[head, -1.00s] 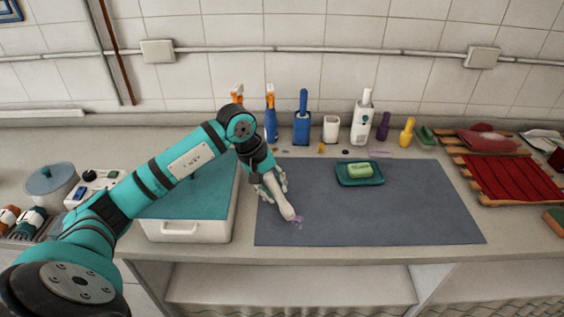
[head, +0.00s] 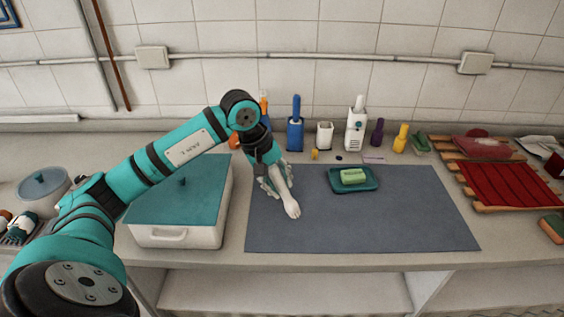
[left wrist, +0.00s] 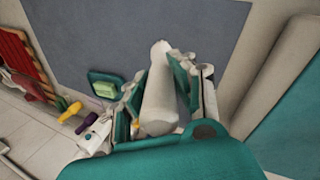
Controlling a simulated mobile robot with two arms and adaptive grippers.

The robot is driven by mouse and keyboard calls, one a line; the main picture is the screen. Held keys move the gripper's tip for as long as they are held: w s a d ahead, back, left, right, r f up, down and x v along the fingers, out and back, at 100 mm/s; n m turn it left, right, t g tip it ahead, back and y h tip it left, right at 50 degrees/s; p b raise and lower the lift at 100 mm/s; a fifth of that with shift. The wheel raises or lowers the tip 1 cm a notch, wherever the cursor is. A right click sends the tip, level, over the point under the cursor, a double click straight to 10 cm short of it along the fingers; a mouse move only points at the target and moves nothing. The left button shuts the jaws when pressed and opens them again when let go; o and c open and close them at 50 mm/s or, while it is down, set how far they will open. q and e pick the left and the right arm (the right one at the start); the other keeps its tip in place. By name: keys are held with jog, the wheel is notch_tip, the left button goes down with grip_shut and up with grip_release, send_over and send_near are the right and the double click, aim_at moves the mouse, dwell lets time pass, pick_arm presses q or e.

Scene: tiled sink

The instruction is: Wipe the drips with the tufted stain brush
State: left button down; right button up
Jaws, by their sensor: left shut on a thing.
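My left gripper (head: 276,184) is shut on a pale, off-white brush (head: 291,209), whose rounded end points down at the grey mat (head: 400,225). The brush also shows in the left wrist view (left wrist: 158,92), between the green-padded fingers (left wrist: 156,95). I cannot tell whether its end touches the mat, and its tufts cannot be made out. No purple drip shows on the mat around the brush; any mark under it is hidden. A thin lilac streak (head: 373,158) lies on the counter behind the mat; I cannot tell whether it is a drip. My right gripper is out of view.
A green soap dish (head: 368,186) with soap (head: 354,176) sits on the mat. Bottles and holders, including a blue one (head: 295,133), line the wall. A teal-lidded white box (head: 178,237) stands left, a red slatted rack (head: 508,182) right. The mat's right half is clear.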

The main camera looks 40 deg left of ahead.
pick_arm(q)
jog(key=shift+r, duration=0.55)
jog(key=shift+w+r+p, duration=0.1)
jog(key=shift+r+p, duration=0.25)
jog(key=shift+d+r+p, duration=0.1)
jog(key=shift+r+p, duration=0.2)
jog(key=shift+r, duration=0.7)
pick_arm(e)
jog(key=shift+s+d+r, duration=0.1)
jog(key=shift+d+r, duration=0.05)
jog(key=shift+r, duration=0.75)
